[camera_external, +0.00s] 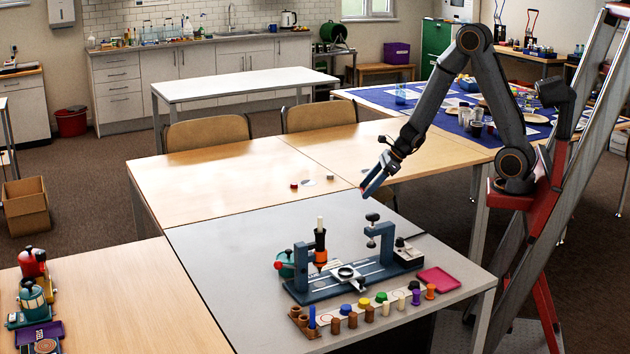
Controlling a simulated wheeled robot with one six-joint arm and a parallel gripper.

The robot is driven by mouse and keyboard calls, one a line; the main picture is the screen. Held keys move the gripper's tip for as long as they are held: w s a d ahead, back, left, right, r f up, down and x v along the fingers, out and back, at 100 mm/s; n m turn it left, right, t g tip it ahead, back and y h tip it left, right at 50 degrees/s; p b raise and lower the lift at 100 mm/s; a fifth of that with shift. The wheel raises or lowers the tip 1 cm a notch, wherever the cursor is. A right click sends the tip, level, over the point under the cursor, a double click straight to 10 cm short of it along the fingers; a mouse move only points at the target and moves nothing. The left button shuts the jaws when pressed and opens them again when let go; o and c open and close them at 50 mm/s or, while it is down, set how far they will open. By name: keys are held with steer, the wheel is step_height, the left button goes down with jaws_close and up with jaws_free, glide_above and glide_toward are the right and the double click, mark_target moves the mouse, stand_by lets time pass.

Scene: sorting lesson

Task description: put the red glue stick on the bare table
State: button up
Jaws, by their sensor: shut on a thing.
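My gripper (371,183) is in the air over the near right part of the tables, angled down to the left. It is shut on a small, thin reddish thing, which looks like the red glue stick (365,186); the fingers hide most of it. The bare table shows as a grey top (215,240) in front and pale wooden tops (220,185) behind it. The held thing is apart from the table.
A blue clamp stand (330,290) with an orange-black tool stands on the grey top. Small round pieces (294,186) lie on the wooden top. The grey top's left part is clear.

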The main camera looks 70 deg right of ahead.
steer(key=a+r+n+g+y+p, duration=0.1)
steer(key=a+r+n+y, duration=0.15)
steer(key=a, duration=0.85)
steer(key=a+r+n+g+y, duration=0.15)
steer(key=a+n, duration=0.25)
steer(key=a, duration=0.8)
steer(key=a+r+n+g+y+p, duration=0.1)
steer(key=a+n+y, duration=0.15)
steer(key=a, duration=0.85)
steer(key=shift+n, duration=0.5)
steer(key=f, duration=0.3)
steer(key=a+f, duration=0.1)
steer(key=f, duration=0.1)
steer(key=shift+w+f, duration=0.25)
steer(key=shift+f, duration=2.4)
